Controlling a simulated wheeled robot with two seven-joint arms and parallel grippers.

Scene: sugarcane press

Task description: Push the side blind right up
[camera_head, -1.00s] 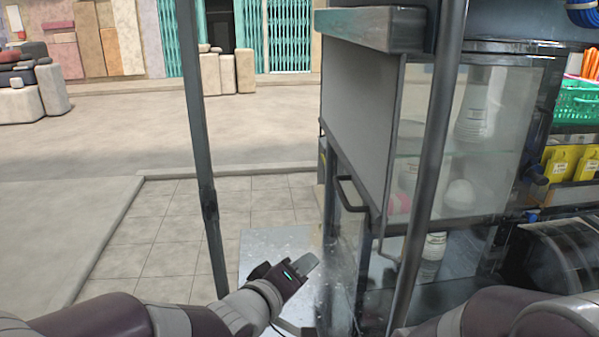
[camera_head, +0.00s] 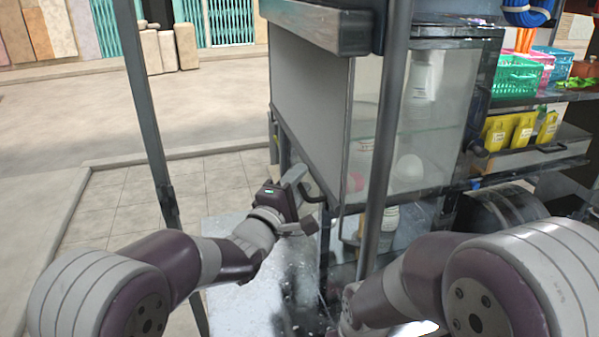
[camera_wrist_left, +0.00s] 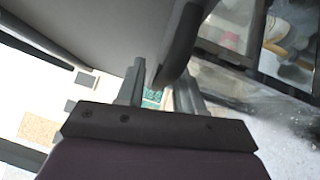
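The side blind (camera_head: 310,105) is a flat grey panel hanging down from a metal roller box (camera_head: 318,26) on the stall's left side. Its dark bar handle (camera_head: 312,192) is at the lower edge. My left gripper (camera_head: 303,198) is at this handle with its fingers spread. In the left wrist view the dark handle (camera_wrist_left: 178,48) runs into the gap between the two fingers (camera_wrist_left: 160,92), with bright background showing beside it. I cannot tell whether either finger touches it. My right arm comes in at the lower right; its gripper is not visible.
A glass case (camera_head: 415,130) with white containers stands right of the blind. Grey posts (camera_head: 150,110) rise left and in front of it. A metal counter (camera_head: 235,295) lies below my left gripper. Paved ground at left is free.

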